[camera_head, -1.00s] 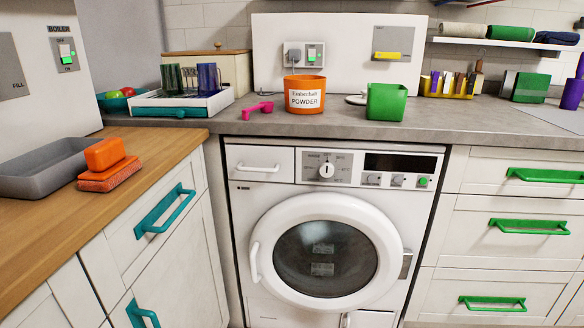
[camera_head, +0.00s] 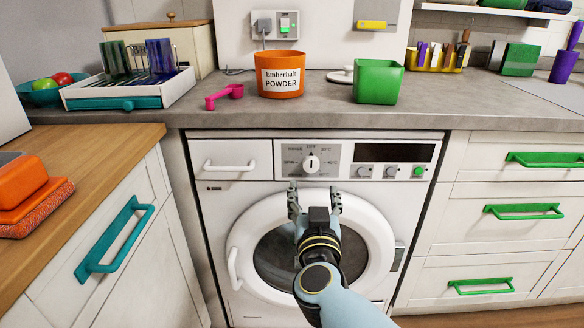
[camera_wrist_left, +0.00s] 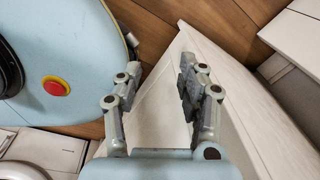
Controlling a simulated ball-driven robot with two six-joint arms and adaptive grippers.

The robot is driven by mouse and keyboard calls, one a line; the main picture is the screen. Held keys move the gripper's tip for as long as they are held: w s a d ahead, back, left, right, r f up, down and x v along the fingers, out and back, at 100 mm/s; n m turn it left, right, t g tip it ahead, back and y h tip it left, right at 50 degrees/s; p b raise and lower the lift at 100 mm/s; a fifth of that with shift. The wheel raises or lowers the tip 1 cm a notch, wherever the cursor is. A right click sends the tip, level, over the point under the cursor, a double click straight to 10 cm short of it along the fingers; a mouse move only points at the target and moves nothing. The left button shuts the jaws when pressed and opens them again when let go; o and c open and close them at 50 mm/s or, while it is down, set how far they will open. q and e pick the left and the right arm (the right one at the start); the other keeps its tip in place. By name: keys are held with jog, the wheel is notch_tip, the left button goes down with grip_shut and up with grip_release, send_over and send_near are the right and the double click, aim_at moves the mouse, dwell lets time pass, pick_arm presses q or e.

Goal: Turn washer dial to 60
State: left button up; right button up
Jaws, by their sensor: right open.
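The washer dial (camera_head: 311,163) is a round white knob on a grey panel at the top of the white washer (camera_head: 214,225). Marks are printed around it, but most are too small to read. The knob looks upright. My right gripper (camera_head: 315,194) is open and empty, with its two fingers pointing up just below the dial in the head view. It appears in front of the round door and apart from the knob. My left gripper (camera_wrist_left: 158,84) is open and empty in the left wrist view, above the wooden floor beside a white cabinet panel.
A dark display (camera_head: 394,153) and small buttons sit right of the dial. The drawer handle (camera_head: 236,167) is to its left. An orange powder tub (camera_head: 280,84), pink scoop (camera_head: 223,96) and green bin (camera_head: 378,82) stand on the counter above.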

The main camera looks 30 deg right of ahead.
aim_at(311, 167)
jog(key=b+x, duration=0.2)
jog(key=x, duration=0.8)
jog(key=shift+w+f, duration=0.1)
pick_arm(q)
jog(key=shift+s+a+f, duration=0.1)
jog(key=shift+s+f, duration=0.2)
jog(key=shift+f, duration=0.2)
jog(key=shift+s+f, duration=0.25)
jog(key=shift+f, duration=0.25)
pick_arm(e)
jog(key=c, duration=1.2)
jog(key=shift+o, duration=0.2)
pick_arm(q)
jog(key=shift+r, duration=0.15)
